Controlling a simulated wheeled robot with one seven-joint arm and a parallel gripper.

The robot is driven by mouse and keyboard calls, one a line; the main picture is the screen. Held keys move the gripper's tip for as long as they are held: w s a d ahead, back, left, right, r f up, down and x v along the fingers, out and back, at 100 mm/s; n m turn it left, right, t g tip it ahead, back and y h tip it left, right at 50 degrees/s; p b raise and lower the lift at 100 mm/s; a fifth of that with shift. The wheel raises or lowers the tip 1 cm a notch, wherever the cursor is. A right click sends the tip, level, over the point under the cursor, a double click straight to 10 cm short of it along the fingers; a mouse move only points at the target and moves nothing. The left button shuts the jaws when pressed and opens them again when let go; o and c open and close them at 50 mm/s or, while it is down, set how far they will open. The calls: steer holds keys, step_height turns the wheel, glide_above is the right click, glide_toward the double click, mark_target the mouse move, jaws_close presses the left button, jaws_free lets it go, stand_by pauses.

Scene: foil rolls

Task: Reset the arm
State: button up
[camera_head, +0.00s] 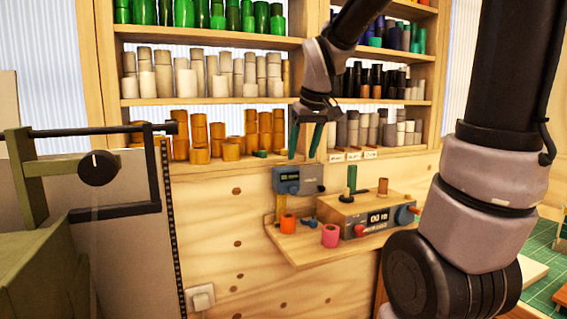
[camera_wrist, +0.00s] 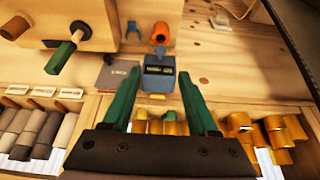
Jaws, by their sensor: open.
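My gripper (camera_head: 304,141) hangs in front of the lower shelves in the head view, with its two green fingers pointing down. In the wrist view the fingers of my gripper (camera_wrist: 161,92) stand apart with nothing between them. Beyond them is a blue-grey device with a small display (camera_wrist: 159,75), fixed to the wooden wall. In the head view this device (camera_head: 299,179) is just below and near the fingertips. My arm reaches in from the upper right, bent above the shelves.
Shelves hold rolls in green, cream, gold (camera_head: 200,135), grey and black. A small wooden ledge (camera_head: 330,250) carries a boxed device (camera_head: 370,215), an orange roll (camera_head: 288,223) and a pink roll (camera_head: 330,235). A green machine (camera_head: 40,250) stands at left; a green mat (camera_head: 546,262) lies at right.

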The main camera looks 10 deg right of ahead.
steer(key=s+d+r+m+t, duration=0.1)
steer(key=s+d+r+m, duration=0.1)
steer(key=s, duration=0.5)
steer(key=s+d+r+m+t+y, duration=0.1)
steer(key=s+d+m, duration=0.1)
steer(key=s+m, duration=0.2)
steer(key=s, duration=0.3)
steer(key=shift+d+r+t, duration=0.3)
steer(key=shift+r, duration=0.1)
